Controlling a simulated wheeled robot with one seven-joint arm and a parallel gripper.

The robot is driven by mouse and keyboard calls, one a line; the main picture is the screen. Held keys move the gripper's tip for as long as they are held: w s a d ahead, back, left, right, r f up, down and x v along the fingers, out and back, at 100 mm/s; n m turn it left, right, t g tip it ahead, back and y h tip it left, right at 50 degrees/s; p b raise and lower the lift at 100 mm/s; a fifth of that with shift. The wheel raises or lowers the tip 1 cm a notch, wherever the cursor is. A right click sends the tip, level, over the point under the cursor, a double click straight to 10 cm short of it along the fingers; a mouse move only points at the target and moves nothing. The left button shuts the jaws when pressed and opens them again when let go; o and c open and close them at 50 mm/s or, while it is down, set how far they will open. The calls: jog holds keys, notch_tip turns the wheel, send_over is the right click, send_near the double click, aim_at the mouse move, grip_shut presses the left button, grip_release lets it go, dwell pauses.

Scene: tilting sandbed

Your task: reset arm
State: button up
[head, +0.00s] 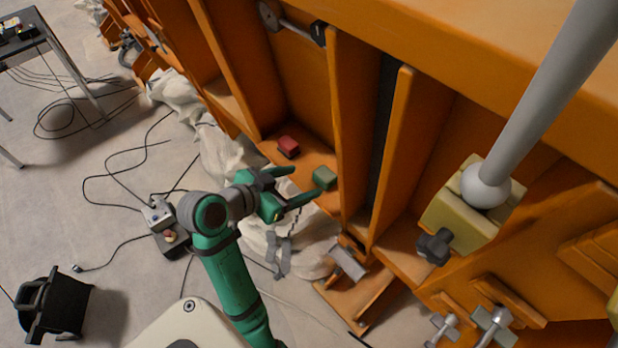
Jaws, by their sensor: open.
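My arm, green with grey joints, reaches up from the bottom of the head view. My gripper (306,184) is open, its two green fingers spread and pointing right toward the orange frame. A small green block (325,178) sits on an orange ledge just beyond the fingertips, and I cannot tell whether they touch it. A small red block (288,147) lies on the same ledge, above and left of the green one. Nothing shows between the fingers.
The orange sandbed frame (450,30) with upright ribs fills the right side. A grey rod with a ball end (486,186) crosses the upper right. Pale sacking (220,150) lies along its foot. Cables, a control box (172,238) and a black bin (62,308) are on the floor.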

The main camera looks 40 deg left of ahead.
jog(key=shift+s+r, duration=0.2)
jog(key=shift+s, duration=0.2)
dwell(0.3)
